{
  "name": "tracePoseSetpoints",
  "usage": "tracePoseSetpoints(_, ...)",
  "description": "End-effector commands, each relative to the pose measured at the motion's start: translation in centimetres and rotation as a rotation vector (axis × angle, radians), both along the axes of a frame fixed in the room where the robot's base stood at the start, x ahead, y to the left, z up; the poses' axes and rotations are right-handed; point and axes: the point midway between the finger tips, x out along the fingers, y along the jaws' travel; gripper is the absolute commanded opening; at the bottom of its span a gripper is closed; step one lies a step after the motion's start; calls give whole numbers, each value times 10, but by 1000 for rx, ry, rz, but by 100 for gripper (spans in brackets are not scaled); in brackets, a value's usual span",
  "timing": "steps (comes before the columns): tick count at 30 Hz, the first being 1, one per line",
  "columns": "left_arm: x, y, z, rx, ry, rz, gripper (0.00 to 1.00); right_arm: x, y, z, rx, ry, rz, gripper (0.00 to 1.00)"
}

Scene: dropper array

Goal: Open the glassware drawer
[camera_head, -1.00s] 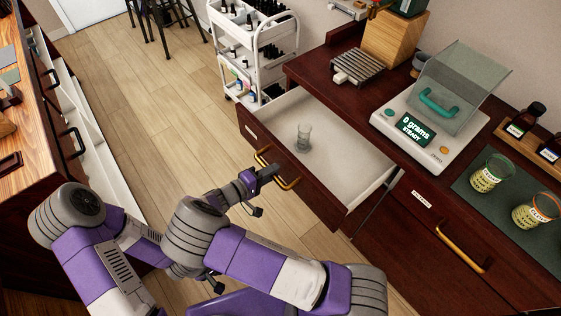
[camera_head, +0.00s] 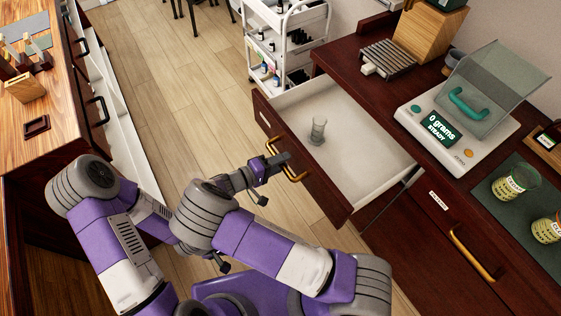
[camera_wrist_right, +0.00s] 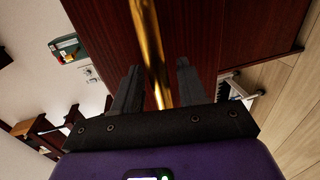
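The glassware drawer (camera_head: 370,168) is pulled well out of the dark red cabinet, its pale inside showing. A small clear glass vessel (camera_head: 317,131) stands upright in it. Its brass handle (camera_head: 291,170) is on the front panel. My right gripper (camera_head: 284,161) is at this handle. In the right wrist view, the brass handle (camera_wrist_right: 150,45) runs between the two fingers of my right gripper (camera_wrist_right: 157,85), with a visible gap on each side. My left gripper is mostly hidden behind my right arm; its fingers cannot be made out.
A digital scale (camera_head: 455,140) reading 0 grams sits on the cabinet top. Labelled beakers (camera_head: 515,182) stand on a dark mat at right. A second brass-handled drawer (camera_head: 440,225) is shut. A white cart (camera_head: 287,45) stands behind. Wooden floor (camera_head: 175,100) is clear at left.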

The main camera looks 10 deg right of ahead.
Motion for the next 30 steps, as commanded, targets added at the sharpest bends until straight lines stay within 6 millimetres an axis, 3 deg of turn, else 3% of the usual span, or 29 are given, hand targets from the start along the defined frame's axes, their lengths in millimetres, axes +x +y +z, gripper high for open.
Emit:
tracePoseSetpoints(7, 0, 0, 2, 0, 0, 0, 43, -2, 8, 2, 1, 0, 4, 42)
tracePoseSetpoints(19, 0, 0, 9, 0, 0, 0, 43, -20, 64, 14, 1, 0, 3, 42)
tracePoseSetpoints(30, 0, 0, 10, 0, 0, 0, 43, -23, 71, 15, 0, 0, 0, 42)
